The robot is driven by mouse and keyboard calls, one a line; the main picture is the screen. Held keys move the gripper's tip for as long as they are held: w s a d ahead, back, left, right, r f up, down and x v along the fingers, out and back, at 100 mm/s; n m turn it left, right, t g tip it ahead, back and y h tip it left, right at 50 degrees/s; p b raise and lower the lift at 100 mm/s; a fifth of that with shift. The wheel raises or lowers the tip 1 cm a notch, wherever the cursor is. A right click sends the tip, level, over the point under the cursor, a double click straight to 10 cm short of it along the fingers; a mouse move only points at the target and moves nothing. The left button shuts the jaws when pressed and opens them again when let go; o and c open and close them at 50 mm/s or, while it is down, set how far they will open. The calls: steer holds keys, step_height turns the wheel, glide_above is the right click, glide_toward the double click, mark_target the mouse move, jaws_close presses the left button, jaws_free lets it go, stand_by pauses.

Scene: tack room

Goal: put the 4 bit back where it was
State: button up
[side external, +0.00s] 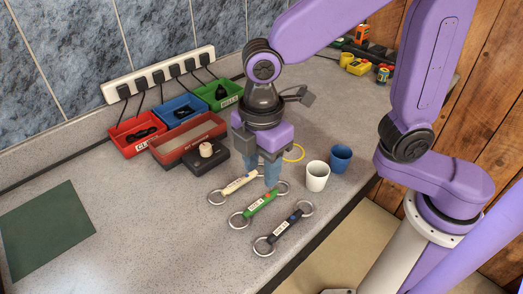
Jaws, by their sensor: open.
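Three bits with ring ends lie side by side on the grey counter: a cream one (238,184), a green one (262,203) and a black one (284,229). Each has a small white label, too small for me to read the number surely. My gripper (261,174) is open and points down, with its fingers over the right end of the cream bit, near the green one. I cannot tell whether it touches either. The gripper hides part of the cream bit's right end. A long brownish-red tray (174,153) with a label on its front looks empty.
Red (123,149), blue (187,123) and green (231,104) trays hold dark items below a power strip (160,75). A black block (191,162) with a cream knob, a yellow ring (297,158), white cup (317,178) and blue cup (340,160) are nearby. A green mat (45,232) lies left; the counter between is clear.

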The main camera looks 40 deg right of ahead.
steer(key=s+d+m, duration=0.2)
steer(key=s+d, duration=0.4)
steer(key=d, duration=0.3)
steer(key=s+d+m, duration=0.3)
steer(key=s+d, duration=0.3)
steer(key=d, duration=0.4)
steer(key=shift+s+d, duration=0.15)
steer(key=shift+s, duration=0.05)
stand_by(1.1)
